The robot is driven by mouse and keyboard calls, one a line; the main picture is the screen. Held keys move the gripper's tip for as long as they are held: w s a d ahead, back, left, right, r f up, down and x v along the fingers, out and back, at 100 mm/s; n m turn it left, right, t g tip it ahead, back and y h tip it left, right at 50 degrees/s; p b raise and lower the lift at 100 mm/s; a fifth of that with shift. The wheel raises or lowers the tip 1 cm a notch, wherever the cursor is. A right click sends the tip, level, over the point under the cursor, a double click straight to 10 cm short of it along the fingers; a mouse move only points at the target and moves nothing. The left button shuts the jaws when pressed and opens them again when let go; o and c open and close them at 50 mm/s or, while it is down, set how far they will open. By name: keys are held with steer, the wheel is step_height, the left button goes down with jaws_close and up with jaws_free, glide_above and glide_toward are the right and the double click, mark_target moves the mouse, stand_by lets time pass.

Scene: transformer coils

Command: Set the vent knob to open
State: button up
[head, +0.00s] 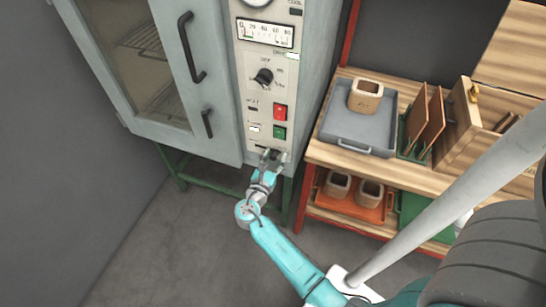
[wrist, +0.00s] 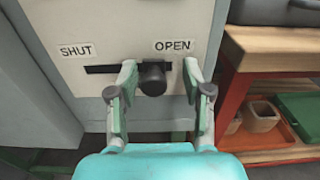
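The vent knob (wrist: 153,79) is a black round knob on a dark horizontal slot (wrist: 103,69) in the pale panel. A SHUT label (wrist: 76,51) is above the slot's left end and an OPEN label (wrist: 173,46) is at its right. The knob sits toward the right, below the left part of OPEN. My gripper (wrist: 159,78) is open, with one finger on each side of the knob. The left finger is close to it; contact cannot be told. A gap shows at the right finger. In the head view my gripper (head: 271,157) is at the panel's bottom and hides the knob.
Above on the cabinet panel are a black dial (head: 264,76), a red button (head: 280,112) and a green button (head: 279,132). The cabinet door (head: 166,93) is left. A wooden bench (head: 340,159) with a grey tray (head: 333,128) stands right. Floor is clear at lower left.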

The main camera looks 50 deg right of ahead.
steer(key=shift+a, duration=0.1)
steer(key=v, duration=1.2)
stand_by(0.5)
steer(key=s+a+f+m+t+y, duration=0.2)
steer(key=s+a+f+m+y, duration=0.15)
steer(key=s+f+y, duration=0.35)
steer(key=s+a+f+m+t+y, duration=0.1)
steer(key=s+a+f+m+y, duration=0.3)
steer(key=s, duration=0.6)
steer(key=s+a+r+m+t+y, duration=0.3)
steer(key=s+r+m, duration=0.3)
steer(key=r, duration=0.5)
steer(key=s+a+r+m+t+y, duration=0.2)
steer(key=s+r+m, duration=0.5)
steer(key=r, duration=0.5)
steer(key=a+m+y, duration=0.1)
steer(key=a, duration=0.1)
steer(key=shift+a+t, duration=0.25)
steer(key=shift+t, duration=0.15)
